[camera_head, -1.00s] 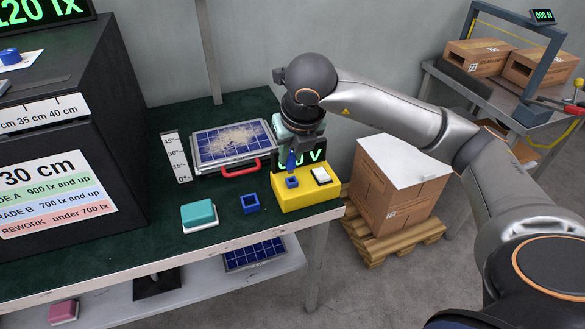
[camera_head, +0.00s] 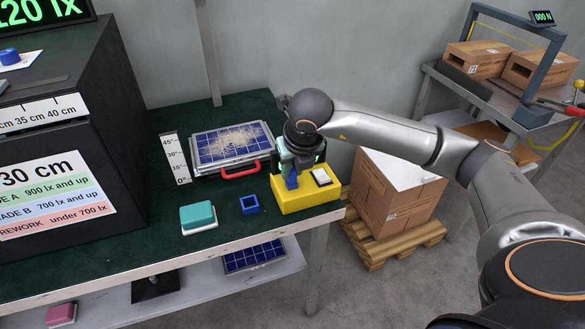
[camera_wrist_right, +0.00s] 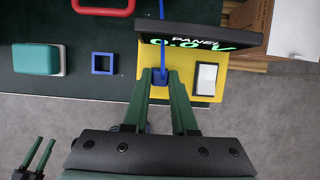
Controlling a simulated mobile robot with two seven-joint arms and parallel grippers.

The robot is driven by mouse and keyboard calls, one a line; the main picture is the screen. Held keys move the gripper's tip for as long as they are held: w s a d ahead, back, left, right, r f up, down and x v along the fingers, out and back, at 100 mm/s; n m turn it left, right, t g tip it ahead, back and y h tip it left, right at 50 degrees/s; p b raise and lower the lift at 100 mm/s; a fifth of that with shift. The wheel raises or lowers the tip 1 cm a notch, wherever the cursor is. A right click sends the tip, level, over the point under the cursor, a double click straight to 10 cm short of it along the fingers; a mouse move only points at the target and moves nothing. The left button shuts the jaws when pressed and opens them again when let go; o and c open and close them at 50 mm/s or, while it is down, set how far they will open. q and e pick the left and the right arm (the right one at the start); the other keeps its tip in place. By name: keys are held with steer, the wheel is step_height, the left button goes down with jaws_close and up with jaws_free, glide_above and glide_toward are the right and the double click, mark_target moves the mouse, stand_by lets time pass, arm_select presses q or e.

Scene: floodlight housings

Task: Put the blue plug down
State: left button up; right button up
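The blue plug (camera_head: 292,181) is upright at the blue collar on top of the yellow box (camera_head: 308,203). In the right wrist view the plug (camera_wrist_right: 160,78) sits between the fingertips, with a thin blue cable running up from it. My right gripper (camera_head: 291,168) points down over the box and appears shut on the plug. Its fingers also show in the right wrist view (camera_wrist_right: 160,84). How deep the plug sits in the collar is hidden. My left gripper (camera_wrist_right: 46,141) shows at the lower left of the right wrist view, fingers apart and empty.
A blue square frame (camera_head: 250,205) and a teal block (camera_head: 198,217) are on the green table left of the box. A solar panel with a red handle (camera_head: 240,170) lies behind. The box has a white switch (camera_head: 321,177). A dark display (camera_wrist_right: 200,38) stands close behind the plug.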

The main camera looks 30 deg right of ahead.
steer(key=o, duration=0.4)
steer(key=shift+r, duration=0.1)
